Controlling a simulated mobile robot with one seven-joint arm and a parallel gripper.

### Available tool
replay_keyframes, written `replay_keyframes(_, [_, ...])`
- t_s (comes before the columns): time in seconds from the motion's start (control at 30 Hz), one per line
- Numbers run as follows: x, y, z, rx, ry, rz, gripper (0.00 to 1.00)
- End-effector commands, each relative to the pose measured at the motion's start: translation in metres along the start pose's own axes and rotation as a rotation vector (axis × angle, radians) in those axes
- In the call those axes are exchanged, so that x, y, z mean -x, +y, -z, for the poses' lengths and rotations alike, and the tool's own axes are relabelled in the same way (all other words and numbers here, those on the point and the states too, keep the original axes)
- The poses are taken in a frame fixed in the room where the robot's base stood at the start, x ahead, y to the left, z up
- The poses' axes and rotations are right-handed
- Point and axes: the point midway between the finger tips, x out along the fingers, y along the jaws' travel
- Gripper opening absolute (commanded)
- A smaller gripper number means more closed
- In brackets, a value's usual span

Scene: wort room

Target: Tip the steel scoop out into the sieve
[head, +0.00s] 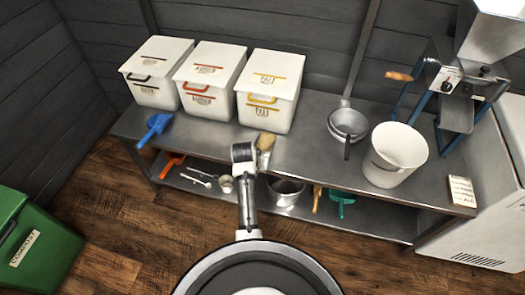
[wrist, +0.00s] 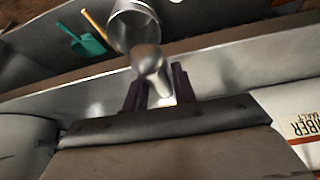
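My gripper (head: 257,157) is above the front part of the steel bench, in front of the bin with the yellow handle. In the wrist view its two dark fingers (wrist: 159,92) are closed around the steel scoop's handle (wrist: 150,62). In the head view the steel scoop (head: 264,160) shows just right of my wrist. Tan grain (head: 266,141) seems to fill its bowl, which lies toward the wall. The bowl is hidden in the wrist view. The sieve (head: 349,121), a round grey bowl with a dark handle, is on the bench to the right, apart from the scoop.
A white bucket (head: 397,155) stands right of the sieve, and a mill (head: 449,82) beyond it. Three lidded white bins (head: 267,90) line the back left. A blue scoop (head: 154,127) lies at the left end. A steel pot (head: 286,187) and a teal scoop (head: 342,197) are on the lower shelf.

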Motion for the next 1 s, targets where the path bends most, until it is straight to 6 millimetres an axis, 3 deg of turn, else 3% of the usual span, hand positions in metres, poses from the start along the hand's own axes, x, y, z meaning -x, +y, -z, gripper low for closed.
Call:
replay_keyframes(0.03, [0.0,0.0,0.0,0.0,0.0,0.0,0.2])
replay_keyframes(0.2, [0.0,0.0,0.0,0.0,0.0,0.0,0.0])
replay_keyframes(0.47, [0.004,0.0,0.002,0.0,0.001,0.0,0.0])
replay_keyframes(1.0, [0.041,0.0,0.02,-0.001,0.001,0.0,0.0])
